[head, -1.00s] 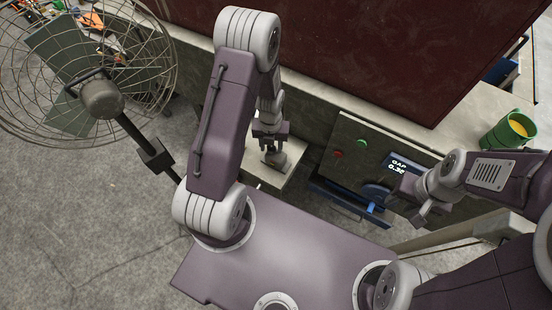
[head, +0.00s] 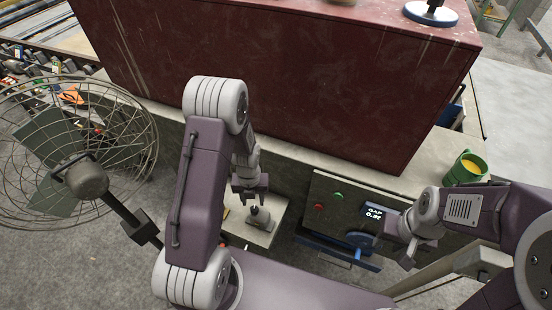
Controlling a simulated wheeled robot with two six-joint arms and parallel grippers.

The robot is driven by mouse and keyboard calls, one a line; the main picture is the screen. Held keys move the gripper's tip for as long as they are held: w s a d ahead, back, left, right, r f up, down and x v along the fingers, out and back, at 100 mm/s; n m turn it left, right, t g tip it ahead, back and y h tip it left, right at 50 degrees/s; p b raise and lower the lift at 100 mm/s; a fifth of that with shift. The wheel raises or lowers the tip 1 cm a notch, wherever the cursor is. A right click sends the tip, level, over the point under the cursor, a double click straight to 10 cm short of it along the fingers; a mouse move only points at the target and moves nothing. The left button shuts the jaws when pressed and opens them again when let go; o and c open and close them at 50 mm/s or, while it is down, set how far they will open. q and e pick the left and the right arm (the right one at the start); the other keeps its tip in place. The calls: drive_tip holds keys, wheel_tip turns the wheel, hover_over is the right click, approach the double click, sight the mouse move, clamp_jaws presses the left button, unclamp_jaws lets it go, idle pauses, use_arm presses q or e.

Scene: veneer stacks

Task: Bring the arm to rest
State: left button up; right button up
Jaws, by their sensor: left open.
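My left arm rises from the left side of my base and bends down at the elbow. My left gripper (head: 250,197) is open and empty, pointing down just above a small grey knob-like piece (head: 260,218) on a pale ledge. A small gap shows between the fingers and that piece. My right arm comes in from the right. My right gripper (head: 408,262) is in front of the control panel (head: 335,200), close to a blue knob (head: 360,240). Whether its jaws are open, or whether it touches the knob, I cannot tell.
A wire-caged fan (head: 85,180) stands close at the left. A large dark red block (head: 300,80) fills the back. A green cup (head: 465,168) with yellow contents stands on the bench at the right. A blue tray-like part (head: 335,252) sits below the panel.

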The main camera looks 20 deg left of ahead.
use_arm(q)
drive_tip(key=shift+f, duration=0.2)
drive_tip(key=w+d+r+n+t+b, duration=0.2)
drive_tip(key=d+n+t+b, duration=0.1)
drive_tip(key=b, duration=0.8)
drive_tip(key=s+d+n+g+b, duration=0.1)
drive_tip(key=s+n, duration=0.4)
drive_tip(key=n, duration=1)
drive_tip(key=s+d+n+b, duration=0.1)
drive_tip(key=s+n, duration=0.4)
drive_tip(key=n, duration=0.9)
drive_tip(key=shift+s+f+n+g, duration=0.15)
drive_tip(key=shift+s+n+g, duration=0.1)
drive_tip(key=shift+n+g, duration=0.15)
